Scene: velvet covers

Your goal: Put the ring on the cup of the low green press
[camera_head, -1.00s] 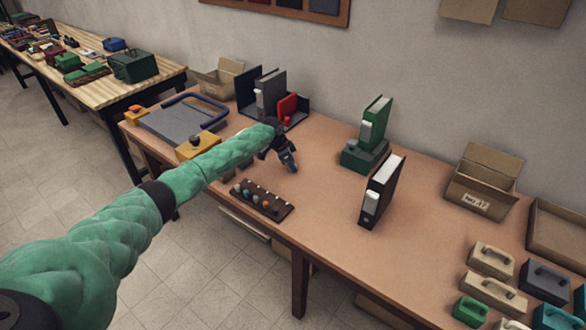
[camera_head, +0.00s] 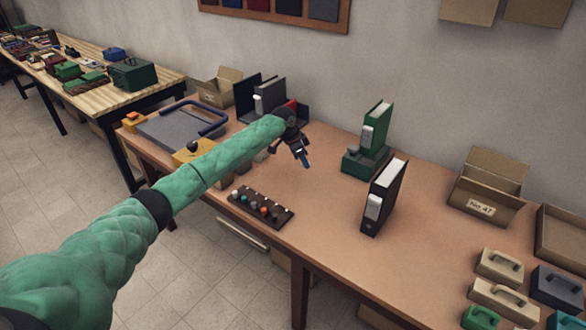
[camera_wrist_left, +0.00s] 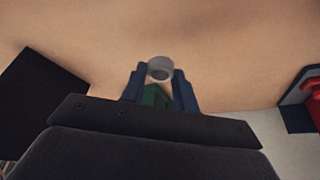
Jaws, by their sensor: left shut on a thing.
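My left gripper (camera_head: 302,160) is above the table, left of the low green press (camera_head: 360,162). It is shut on a small grey ring (camera_wrist_left: 160,66), which shows at the fingertips in the left wrist view, its opening facing the camera. The press is a low green block with a dark top part, in front of an upright green binder. Its cup is too small to make out in the head view. A bit of green (camera_wrist_left: 155,97) shows between the fingers in the wrist view, perhaps the press; the gripper hides the rest. My right gripper is not in view.
A black binder (camera_head: 384,197) stands right of the press. The green binder (camera_head: 378,125) stands behind it. A dark bookend with a grey binder (camera_head: 268,97) is behind my left arm. A dark rack of knobs (camera_head: 262,207) lies in front. Bare table lies between rack and press.

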